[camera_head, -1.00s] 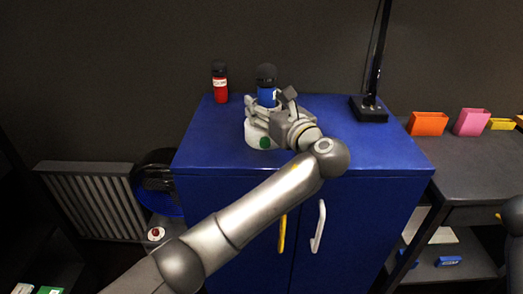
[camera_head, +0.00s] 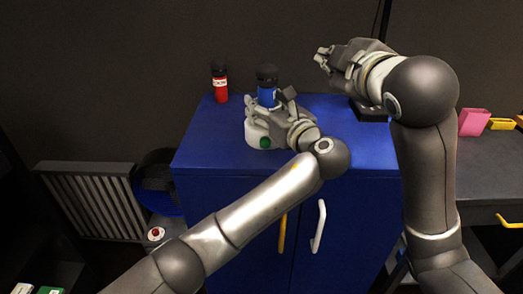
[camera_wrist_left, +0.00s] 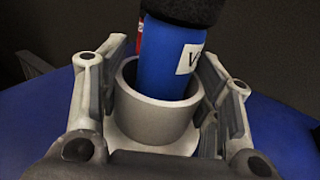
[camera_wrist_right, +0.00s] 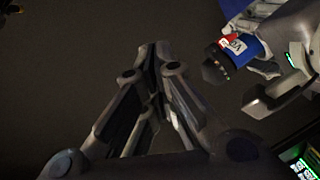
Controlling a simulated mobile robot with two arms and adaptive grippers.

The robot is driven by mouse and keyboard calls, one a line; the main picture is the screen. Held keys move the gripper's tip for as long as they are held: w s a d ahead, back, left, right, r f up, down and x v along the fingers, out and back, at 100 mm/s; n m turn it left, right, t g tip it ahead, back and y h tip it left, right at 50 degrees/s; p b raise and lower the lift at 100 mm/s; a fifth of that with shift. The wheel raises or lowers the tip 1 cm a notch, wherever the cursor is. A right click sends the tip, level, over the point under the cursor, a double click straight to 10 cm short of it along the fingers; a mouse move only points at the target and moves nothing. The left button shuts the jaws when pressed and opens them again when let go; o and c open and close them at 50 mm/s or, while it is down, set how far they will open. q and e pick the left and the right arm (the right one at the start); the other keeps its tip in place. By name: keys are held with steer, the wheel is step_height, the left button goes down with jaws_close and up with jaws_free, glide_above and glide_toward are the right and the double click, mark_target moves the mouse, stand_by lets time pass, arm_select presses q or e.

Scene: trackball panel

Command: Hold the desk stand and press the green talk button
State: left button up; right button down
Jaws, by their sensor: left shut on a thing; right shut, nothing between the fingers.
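The desk stand (camera_head: 254,134) is a pale, rounded base on the blue cabinet top, with the green button (camera_head: 264,142) low on its near side. In the left wrist view the stand's grey round cup (camera_wrist_left: 155,112) holds a blue cylinder (camera_wrist_left: 165,60) with a black head. My left gripper (camera_head: 269,108) is shut on the stand, with fingers on both sides of the cup. It covers part of the stand in the head view. My right gripper (camera_head: 320,57) is shut and empty in the air, up and to the right of the stand.
A red bottle (camera_head: 220,86) stands left of the stand on the cabinet (camera_head: 215,150).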

steer(key=s+a+r+n+g+y, duration=0.1)
steer(key=s+a+n+g+y, duration=0.15)
steer(key=s+a+n, duration=0.45)
steer(key=s+a+r+n+g+y, duration=0.1)
steer(key=s+a+n+y, duration=0.25)
steer(key=a, duration=0.45)
steer(key=s+a+f+n+g, duration=0.4)
steer(key=s+a+f+n, duration=0.1)
steer(key=s+a+n, duration=0.35)
arm_select(q)
steer(key=shift+a, duration=0.1)
arm_select(e)
steer(key=w+d+f+n+t+h, duration=0.1)
steer(key=w+d+f+n+h, duration=0.1)
steer(key=w+d+f+h, duration=0.7)
steer(key=shift+w+d, duration=0.2)
steer(key=shift+d, duration=0.6)
